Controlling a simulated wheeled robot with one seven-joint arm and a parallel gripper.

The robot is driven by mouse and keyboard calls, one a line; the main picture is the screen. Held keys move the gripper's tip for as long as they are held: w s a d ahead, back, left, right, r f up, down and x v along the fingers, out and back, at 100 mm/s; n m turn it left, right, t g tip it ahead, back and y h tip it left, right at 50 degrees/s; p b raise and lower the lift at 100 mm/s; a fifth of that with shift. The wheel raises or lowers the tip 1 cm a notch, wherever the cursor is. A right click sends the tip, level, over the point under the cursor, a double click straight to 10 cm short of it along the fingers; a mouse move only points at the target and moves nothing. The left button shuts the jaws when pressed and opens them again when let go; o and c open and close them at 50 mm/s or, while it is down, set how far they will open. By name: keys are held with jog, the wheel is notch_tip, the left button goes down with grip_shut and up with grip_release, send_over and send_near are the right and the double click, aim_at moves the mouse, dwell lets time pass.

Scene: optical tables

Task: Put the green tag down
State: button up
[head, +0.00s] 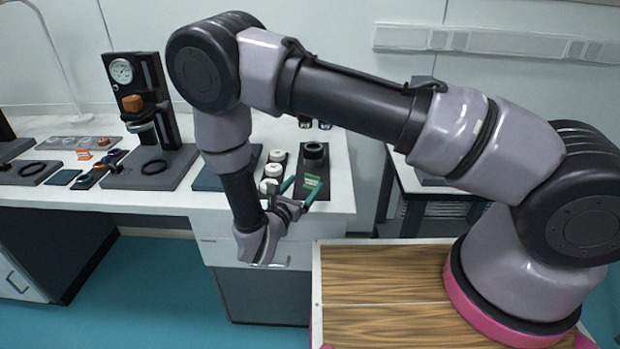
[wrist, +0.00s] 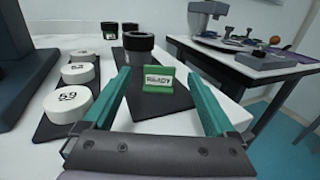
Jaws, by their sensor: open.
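The green tag (wrist: 159,79), with a white face reading "READY", stands upright on a dark mat (wrist: 178,99) in the wrist view. In the head view the tag (head: 312,181) shows small near the front of the white table. My gripper (wrist: 161,88) is open, with one teal finger on each side of the tag and a visible gap to both. In the head view my gripper (head: 299,188) reaches over the table's front edge to the tag. Nothing is held between the fingers.
A black cylinder (wrist: 138,44) stands on the mat behind the tag. Several white round weights (wrist: 78,73) stand on a dark strip to the left. A second table (wrist: 262,72) with small items is at the back right. A press with a dial (head: 122,71) stands farther left.

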jog(key=v, duration=0.6)
jog(key=w+d+r+m+g+h, duration=0.2)
jog(key=w+d+r+m+g, duration=0.1)
jog(key=d+r+m+g, duration=1.45)
jog(key=s+d+r+m+t+y, duration=0.2)
jog(key=s+d+r+m+y, duration=0.1)
jog(key=r+m, duration=0.3)
jog(key=s+d+r+m+t+y, duration=0.3)
jog(key=s+d+r+m+y, duration=0.1)
jog(key=r, duration=0.6)
jog(key=s+d+r+m+t+y, duration=0.3)
jog(key=s+d+r+m+y, duration=0.1)
jog(key=r+m, duration=0.3)
jog(key=shift+s+d+r+m, duration=0.4)
jog(key=shift+d+r, duration=0.3)
jog(key=shift+r, duration=0.3)
